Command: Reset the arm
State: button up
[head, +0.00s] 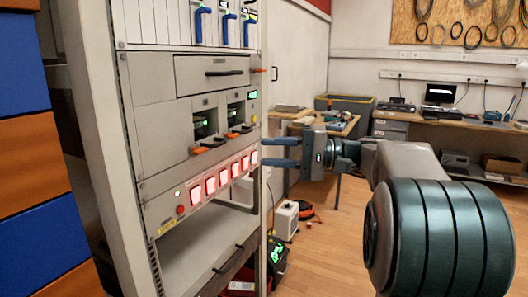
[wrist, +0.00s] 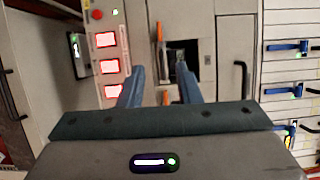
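My gripper (head: 264,152) reaches in from the right in the head view, its two blue fingers pointing left at the front of the equipment rack (head: 150,120). The fingers are parallel and apart, with nothing seen between them. In the wrist view my gripper (wrist: 160,72) also shows open and empty in front of the rack, whose picture is turned sideways. The fingertips overlap the rack's right edge in the head view; I cannot tell the exact gap, but no grip on any part shows.
The rack holds a panel with several red-lit squares (head: 210,186), bays with orange levers (head: 200,150), a handled drawer (head: 212,73) and blue-handled slots (head: 224,27). A white box (head: 286,219) stands on the floor. A workbench (head: 450,125) lies behind. Wooden floor right of the rack is open.

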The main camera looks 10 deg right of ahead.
jog(key=shift+a, duration=0.1)
jog(key=s+a+f+m+g+h+p, duration=0.1)
jog(key=s+a+f+h+p, duration=0.25)
jog(key=s, duration=0.25)
jog(key=s+a+f+g+h+p, duration=0.2)
jog(key=s+f+h+p, duration=0.2)
jog(key=s+h, duration=0.15)
jog(key=s+d+f+n+h+p, duration=0.2)
jog(key=s+d+h+p, duration=0.1)
jog(key=s+h, duration=0.1)
jog(key=s+d+f+n+h+p, duration=0.2)
jog(key=s+d+f+h+p, duration=0.1)
jog(key=s, duration=0.4)
jog(key=shift+d+f+t+h+p, duration=0.25)
jog(key=shift+d+t+h+p, duration=0.2)
jog(key=shift+h+p, duration=0.3)
